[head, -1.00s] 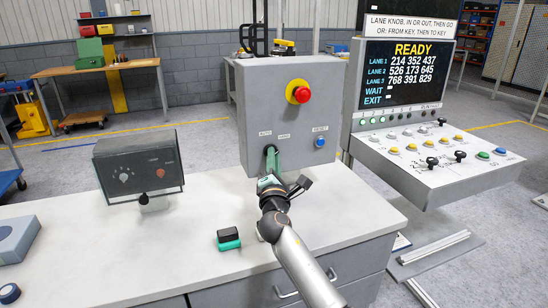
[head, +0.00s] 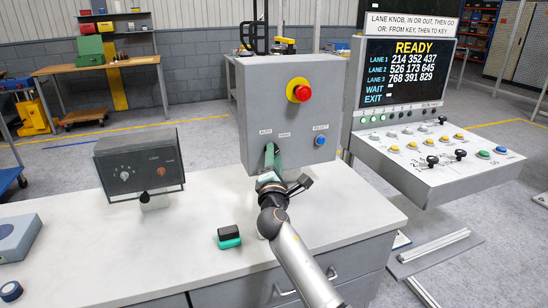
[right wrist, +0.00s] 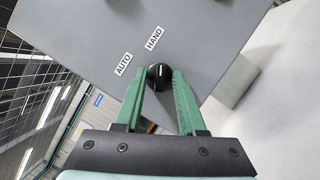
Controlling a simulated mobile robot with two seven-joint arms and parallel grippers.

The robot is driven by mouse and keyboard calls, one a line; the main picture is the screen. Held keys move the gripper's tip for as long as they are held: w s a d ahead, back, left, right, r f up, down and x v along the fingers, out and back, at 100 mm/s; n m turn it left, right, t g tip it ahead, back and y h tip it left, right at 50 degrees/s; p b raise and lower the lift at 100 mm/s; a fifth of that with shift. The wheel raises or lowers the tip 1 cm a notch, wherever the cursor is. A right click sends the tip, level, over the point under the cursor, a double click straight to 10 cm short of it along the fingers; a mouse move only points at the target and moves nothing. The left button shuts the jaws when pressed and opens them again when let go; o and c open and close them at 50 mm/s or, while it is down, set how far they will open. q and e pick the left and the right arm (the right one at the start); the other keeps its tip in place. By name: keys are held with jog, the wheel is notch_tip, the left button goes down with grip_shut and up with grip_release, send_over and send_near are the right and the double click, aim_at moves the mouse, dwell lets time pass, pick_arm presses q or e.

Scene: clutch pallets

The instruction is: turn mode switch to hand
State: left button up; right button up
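The mode switch is a round black knob (right wrist: 159,77) with a white mark, on the face of a grey box. In the right wrist view the AUTO label (right wrist: 123,64) and HAND label (right wrist: 154,38) are beside it. The white mark points up the picture, roughly towards HAND. My right gripper (right wrist: 159,74) has one green finger on each side of the knob, seemingly against it. In the head view my right gripper (head: 273,158) is at the lower front of the grey box (head: 262,95), where its fingers hide the knob. My left gripper is not in view.
A red mushroom button (head: 300,91) on yellow and a blue button (head: 320,141) are on the same box. A console (head: 440,160) with a lit screen stands right. A dark control box (head: 140,163) and a green-black block (head: 229,237) stand on the white bench (head: 90,235).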

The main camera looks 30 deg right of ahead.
jog(key=shift+o, duration=0.3)
jog(key=shift+s, duration=0.1)
jog(key=b+v, duration=0.1)
jog(key=v, duration=1)
jog(key=shift+a, duration=0.1)
jog(key=shift+s+a+f, duration=0.1)
jog(key=shift+s+a, duration=0.2)
jog(key=shift+s, duration=0.2)
